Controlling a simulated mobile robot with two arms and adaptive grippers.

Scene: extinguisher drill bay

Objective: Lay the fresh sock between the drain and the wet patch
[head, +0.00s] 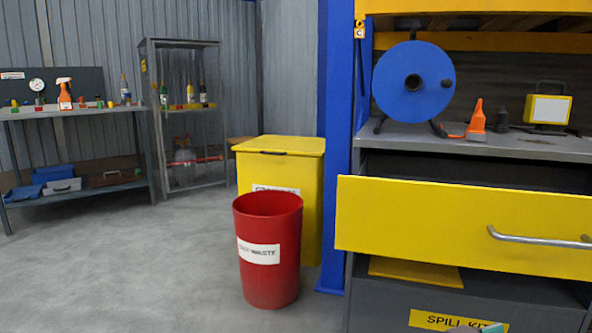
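No sock, drain or wet patch can be made out in the head view. A yellow-fronted drawer (430,222) with a metal handle (535,238) stands pulled out of the grey cabinet at the right. Below it is a yellow label reading "SPILL KIT" (440,319), partly cut off by the frame edge. A small greyish and teal shape (493,328) pokes in at the bottom edge there; I cannot tell what it is. Neither of my grippers can be made out.
A red waste bin (270,285) stands before a yellow lidded bin (312,215), beside a blue post (340,150). A blue reel (390,80), an orange nozzle (477,118) and a yellow lamp (548,109) sit on the cabinet top. Shelving (75,155) stands back left; the left floor is clear.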

